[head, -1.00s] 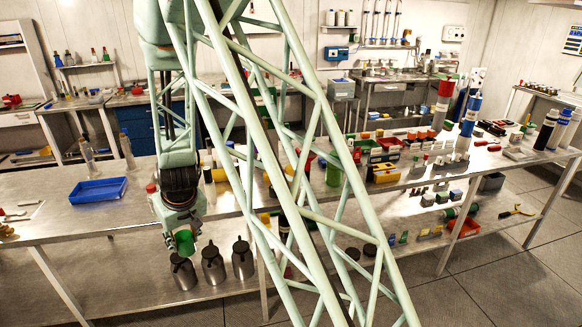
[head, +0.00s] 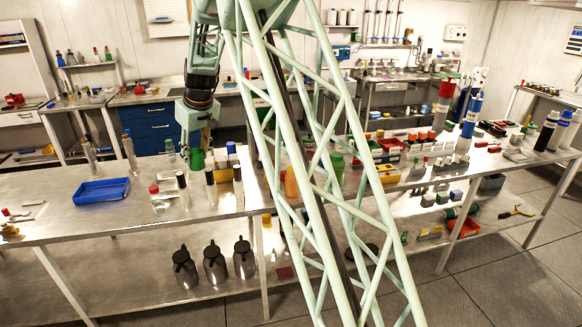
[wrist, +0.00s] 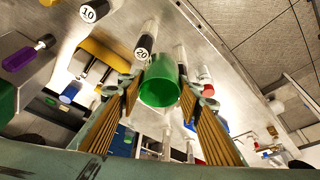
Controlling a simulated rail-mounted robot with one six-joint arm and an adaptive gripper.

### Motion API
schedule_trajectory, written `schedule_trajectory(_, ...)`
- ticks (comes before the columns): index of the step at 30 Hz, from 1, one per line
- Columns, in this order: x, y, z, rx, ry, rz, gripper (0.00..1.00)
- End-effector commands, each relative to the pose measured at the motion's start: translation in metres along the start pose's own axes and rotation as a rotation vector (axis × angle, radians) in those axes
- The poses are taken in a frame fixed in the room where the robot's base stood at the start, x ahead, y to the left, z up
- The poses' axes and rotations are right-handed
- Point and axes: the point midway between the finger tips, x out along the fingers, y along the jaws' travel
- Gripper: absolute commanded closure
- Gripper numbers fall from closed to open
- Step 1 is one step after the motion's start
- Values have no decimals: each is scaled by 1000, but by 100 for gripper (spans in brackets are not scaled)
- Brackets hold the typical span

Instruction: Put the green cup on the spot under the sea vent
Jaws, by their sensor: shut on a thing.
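My gripper (head: 192,146) is shut on the green cup (head: 197,161) and holds it above the left part of the long metal table (head: 110,215). In the wrist view the green cup (wrist: 160,82) sits between the two ribbed fingers of my gripper (wrist: 160,98), its open rim towards the camera. I cannot tell for sure which thing is the sea vent, and I cannot make out the spot under it.
A blue tray (head: 101,191) lies to the left. Dark jugs (head: 214,264) stand on the lower shelf. Bare tabletop shows around the tray.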

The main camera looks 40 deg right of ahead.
Motion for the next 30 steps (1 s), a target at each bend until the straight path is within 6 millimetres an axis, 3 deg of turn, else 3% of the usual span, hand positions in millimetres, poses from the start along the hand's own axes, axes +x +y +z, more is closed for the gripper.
schedule_trajectory(6,-33,58,-38,-1,3,0,74)
schedule_trajectory(14,-57,119,-58,21,2,8,74)
schedule_trajectory(22,-58,180,-54,77,0,29,74)
schedule_trajectory(30,-35,236,-27,166,-3,62,74)
